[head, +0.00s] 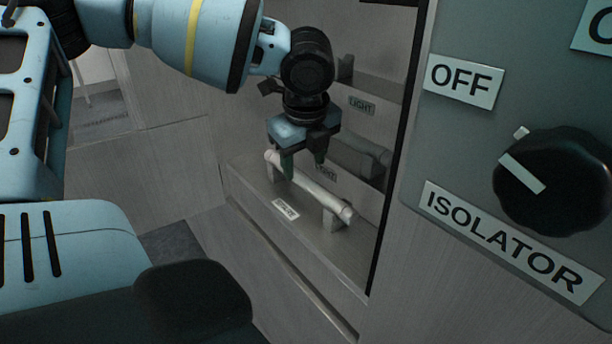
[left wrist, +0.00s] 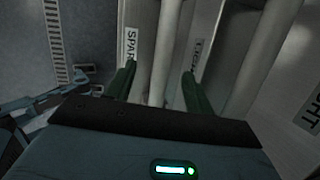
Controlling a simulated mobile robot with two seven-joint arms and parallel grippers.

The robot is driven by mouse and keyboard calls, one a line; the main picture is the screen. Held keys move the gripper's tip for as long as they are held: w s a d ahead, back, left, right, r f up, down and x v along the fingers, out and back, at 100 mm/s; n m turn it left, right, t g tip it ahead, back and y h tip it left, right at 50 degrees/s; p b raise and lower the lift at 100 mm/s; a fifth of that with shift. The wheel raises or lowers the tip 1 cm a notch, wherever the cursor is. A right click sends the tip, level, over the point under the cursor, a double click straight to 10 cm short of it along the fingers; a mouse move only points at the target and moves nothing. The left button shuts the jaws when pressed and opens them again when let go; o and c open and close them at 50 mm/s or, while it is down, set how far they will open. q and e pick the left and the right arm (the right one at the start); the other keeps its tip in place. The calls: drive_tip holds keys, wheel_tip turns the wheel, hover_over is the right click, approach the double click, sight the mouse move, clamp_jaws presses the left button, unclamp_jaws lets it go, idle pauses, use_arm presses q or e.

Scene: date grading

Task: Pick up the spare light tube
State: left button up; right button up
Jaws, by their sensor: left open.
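The spare light tube (head: 312,189) is white and rests on small grey holders on a ledge in an open cabinet bay, behind a "SPARE" label (head: 286,208). My left gripper (head: 303,168) points down at the tube from above, near its far-left half. In the left wrist view, its two green fingers (left wrist: 158,75) are open, with the spare tube (left wrist: 165,45) running between them. Whether the fingers touch it cannot be told. My right gripper is not in view.
A second tube (left wrist: 263,65) lies to the right of the spare one in the left wrist view. "LIGHT" labels (head: 361,105) mark the bay. A grey panel with an isolator knob (head: 556,182) and an "OFF" label (head: 464,81) stands close on the right.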

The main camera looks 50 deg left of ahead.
sight(305, 177)
use_arm(q)
drive_tip(key=x, duration=0.5)
drive_tip(key=shift+w+a, duration=0.1)
drive_tip(key=shift+w, duration=0.1)
drive_tip(key=c, duration=1.1)
drive_tip(key=shift+r, duration=0.2)
